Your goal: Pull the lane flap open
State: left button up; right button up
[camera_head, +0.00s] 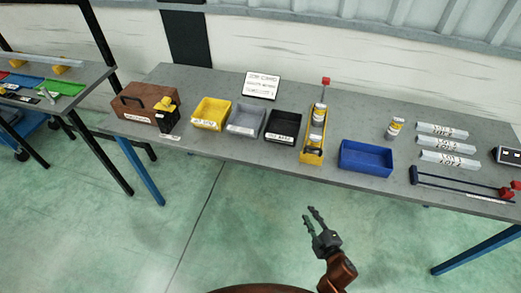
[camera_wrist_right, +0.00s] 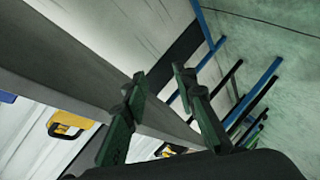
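A narrow yellow lane (camera_head: 305,155) stands on the grey table. Several white-and-yellow jars (camera_head: 317,116) sit in a row in it, and a small red piece (camera_head: 326,81) stands at its far end. The near end is yellow with a dark opening; I cannot tell which part is the flap. A yellow end with a dark loop (camera_wrist_right: 72,124) shows in the right wrist view, probably the lane's front. My right gripper (camera_head: 313,213) is open and empty in front of the table, apart from the lane. Its spread fingers show in the wrist view (camera_wrist_right: 158,78). My left gripper is not in view.
Left of the lane are black (camera_head: 283,124), grey (camera_head: 245,119) and yellow (camera_head: 210,113) bins and a brown toolbox (camera_head: 146,105). Floor in front is clear.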

aim_at(312, 155)
jog(key=w+r+n+t+p, duration=0.15)
jog(key=r+p, duration=0.25)
jog(key=r, duration=0.4)
jog(key=w+d+r+n+h+p, duration=0.1)
jog(key=w+r+p, duration=0.2)
jog(key=r, duration=0.5)
jog(key=w+r+n+t+p, duration=0.15)
jog(key=r+p, duration=0.25)
jog(key=r, duration=0.4)
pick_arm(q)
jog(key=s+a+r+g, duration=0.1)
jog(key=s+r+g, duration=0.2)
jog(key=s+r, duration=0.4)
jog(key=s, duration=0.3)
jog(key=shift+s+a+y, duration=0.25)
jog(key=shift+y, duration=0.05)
pick_arm(e)
jog(key=shift+m+g+h, duration=0.3)
jog(key=shift+g, duration=0.2)
jog(key=x, duration=0.8)
jog(key=shift+w+d+r, duration=0.15)
jog(key=shift+w+d, duration=0.05)
jog(key=shift+c, duration=0.6)
grip_shut()
